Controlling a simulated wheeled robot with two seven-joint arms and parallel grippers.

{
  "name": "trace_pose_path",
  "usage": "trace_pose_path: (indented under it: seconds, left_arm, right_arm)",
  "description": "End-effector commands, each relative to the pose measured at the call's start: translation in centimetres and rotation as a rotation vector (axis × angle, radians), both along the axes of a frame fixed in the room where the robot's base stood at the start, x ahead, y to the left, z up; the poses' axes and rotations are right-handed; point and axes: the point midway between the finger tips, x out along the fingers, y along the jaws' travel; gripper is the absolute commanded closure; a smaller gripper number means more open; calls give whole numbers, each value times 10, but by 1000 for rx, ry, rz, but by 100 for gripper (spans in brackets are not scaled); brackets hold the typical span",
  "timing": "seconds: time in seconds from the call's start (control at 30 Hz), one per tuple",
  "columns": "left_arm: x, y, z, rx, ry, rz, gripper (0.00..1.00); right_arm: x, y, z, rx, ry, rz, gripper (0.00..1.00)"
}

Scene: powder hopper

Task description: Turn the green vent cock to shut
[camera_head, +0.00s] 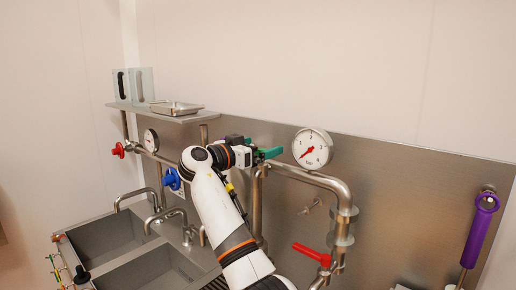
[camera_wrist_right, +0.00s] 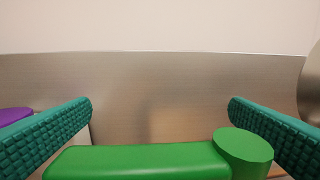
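The green vent cock shows in the right wrist view as a green lever (camera_wrist_right: 140,162) lying left to right, with a round green hub (camera_wrist_right: 243,146) at its right end. My right gripper (camera_wrist_right: 160,108) is open, its teal ribbed fingers wide apart. The lever lies low in the picture between the fingers, with the hub close to the right finger; I cannot tell whether they touch. In the head view my right gripper (camera_head: 262,150) is at the pipework left of the large gauge (camera_head: 312,148) and hides the cock. My left gripper is not in view.
A red lever valve (camera_head: 312,253) sits on the pipe below the gauge. A blue knob (camera_head: 172,179) and a red handwheel (camera_head: 119,150) are to the left. Sinks (camera_head: 108,238) stand below. A purple-handled tool (camera_head: 480,230) hangs at right. A shelf (camera_head: 160,112) holds a metal tray.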

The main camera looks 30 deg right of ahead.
Motion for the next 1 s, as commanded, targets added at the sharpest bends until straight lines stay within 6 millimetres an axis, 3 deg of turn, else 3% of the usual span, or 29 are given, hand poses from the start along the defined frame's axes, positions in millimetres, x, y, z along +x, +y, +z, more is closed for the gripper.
trace_pose_path:
  seconds: [0.27,0.7,1.0]
  left_arm:
    - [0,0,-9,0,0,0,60]
    - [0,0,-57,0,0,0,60]
    - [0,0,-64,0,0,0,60]
  right_arm:
    - [-2,10,-4,1,-1,1,0]
    - [-24,93,-5,1,-2,3,0]
    - [-31,116,-1,0,0,0,0]
